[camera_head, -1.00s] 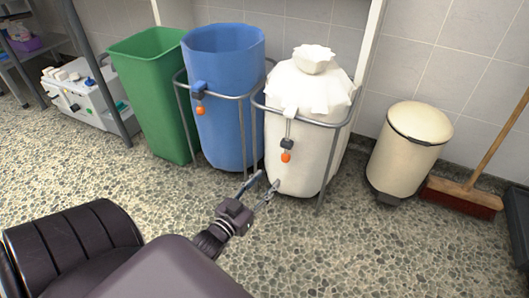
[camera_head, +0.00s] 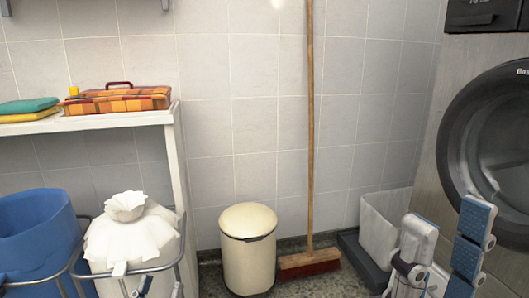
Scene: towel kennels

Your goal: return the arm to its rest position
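My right gripper (camera_head: 449,214) is large at the lower right, close to the camera. Its two jointed fingers with blue and pale pads point upward and stand apart, with nothing between them.
A blue bin (camera_head: 38,240) and a tied white bag (camera_head: 130,240) stand in metal frames at left. A cream pedal bin (camera_head: 248,250) and a broom (camera_head: 310,262) stand by the wall. A shelf (camera_head: 100,121) holds an orange checked case (camera_head: 118,100). A washer door (camera_head: 500,130) is at right.

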